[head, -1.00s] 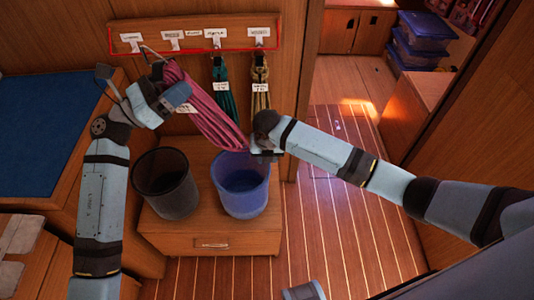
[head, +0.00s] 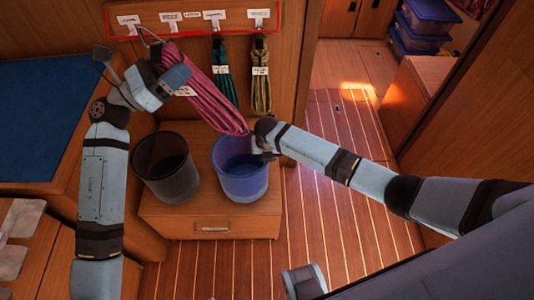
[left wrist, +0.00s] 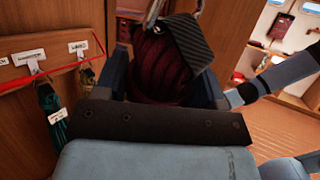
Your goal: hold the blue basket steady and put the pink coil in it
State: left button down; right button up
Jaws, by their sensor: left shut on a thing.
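The pink coil (head: 210,95) hangs slantwise from my left gripper (head: 172,78), which is shut on it. Its lower end reaches the far rim of the blue basket (head: 243,180); I cannot tell whether it touches. In the left wrist view the coil (left wrist: 158,65) shows dark between the fingers. The blue basket stands upright on a low wooden cabinet. My right gripper (head: 262,147) is at the basket's right rim; its fingers are largely hidden, so its opening cannot be told.
A black basket (head: 166,172) stands just left of the blue one. A green coil (head: 222,85) and a tan coil (head: 260,80) hang from the labelled hook board (head: 196,20) behind. Open wooden floor (head: 335,230) lies to the right.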

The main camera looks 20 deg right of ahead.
aim_at(193, 107)
pick_arm(q)
jog(key=shift+r, duration=0.1)
pick_arm(e)
grip_shut()
pick_arm(q)
jog(key=shift+f, duration=6.5)
jog(key=shift+c, duration=0.7)
grip_release()
jog(key=shift+a+f, duration=0.1)
jog(key=shift+f, duration=0.05)
jog(key=v, duration=1.1)
jog(key=shift+a, duration=0.35)
jog(key=shift+s, duration=0.15)
